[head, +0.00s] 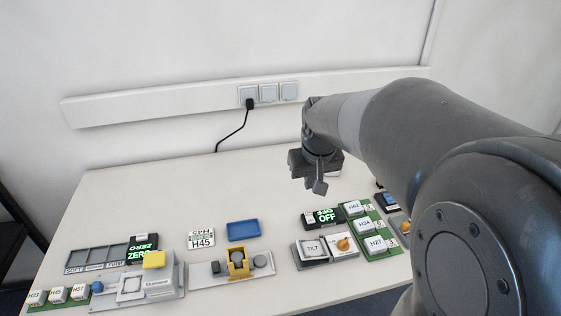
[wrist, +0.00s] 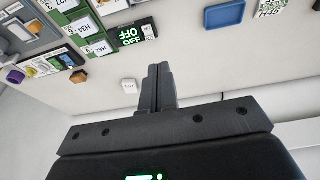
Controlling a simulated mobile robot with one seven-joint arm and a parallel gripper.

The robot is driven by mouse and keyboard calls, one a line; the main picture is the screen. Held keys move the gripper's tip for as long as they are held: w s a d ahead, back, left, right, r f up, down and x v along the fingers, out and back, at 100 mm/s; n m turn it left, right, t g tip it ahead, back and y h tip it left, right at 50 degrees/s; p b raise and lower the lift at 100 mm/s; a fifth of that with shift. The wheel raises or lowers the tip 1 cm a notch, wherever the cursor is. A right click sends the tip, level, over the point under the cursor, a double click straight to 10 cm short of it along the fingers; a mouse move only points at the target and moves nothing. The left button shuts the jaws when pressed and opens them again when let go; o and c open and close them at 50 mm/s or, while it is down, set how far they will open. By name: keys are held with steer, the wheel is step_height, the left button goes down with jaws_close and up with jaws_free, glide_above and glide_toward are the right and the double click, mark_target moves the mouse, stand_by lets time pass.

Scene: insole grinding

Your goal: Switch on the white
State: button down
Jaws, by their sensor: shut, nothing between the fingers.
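Several white things are in view, and I cannot tell which one the task means. A small white block (wrist: 129,86) with tiny unreadable marks lies on the table beside my fingers in the wrist view. A white unit with an orange knob (head: 342,245) sits beside a TILT plate (head: 312,249). A black display (head: 322,218) behind them reads OFF in green; it also shows in the wrist view (wrist: 132,33). White wall sockets (head: 268,93) are at the back. My gripper (head: 319,187) is shut and empty above the table's back part; its closed fingers show in the wrist view (wrist: 158,68).
A green rack (head: 385,249) with labelled white blocks stands right of the OFF display. A blue tray (head: 243,230), a yellow fixture (head: 238,262), a ZERO display (head: 143,249) and a grey sectioned tray (head: 97,259) are further left. The table's back left is clear.

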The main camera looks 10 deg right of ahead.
steer(key=g, duration=0.1)
glide_above(308, 212)
steer(key=s, duration=0.3)
step_height(308, 212, down, 8)
steer(key=shift+w+r, duration=0.1)
steer(key=shift+r, duration=0.1)
steer(key=f, duration=0.4)
steer(key=w+f, duration=0.1)
steer(key=f, duration=0.4)
steer(key=w+f, duration=0.1)
steer(key=f, duration=0.3)
steer(key=shift+w+f, duration=0.2)
steer(key=shift+f, duration=0.2)
steer(key=shift+w+f+g, duration=0.2)
steer(key=shift+f+g, duration=0.1)
steer(key=shift+g, duration=0.2)
steer(key=shift+s, duration=0.15)
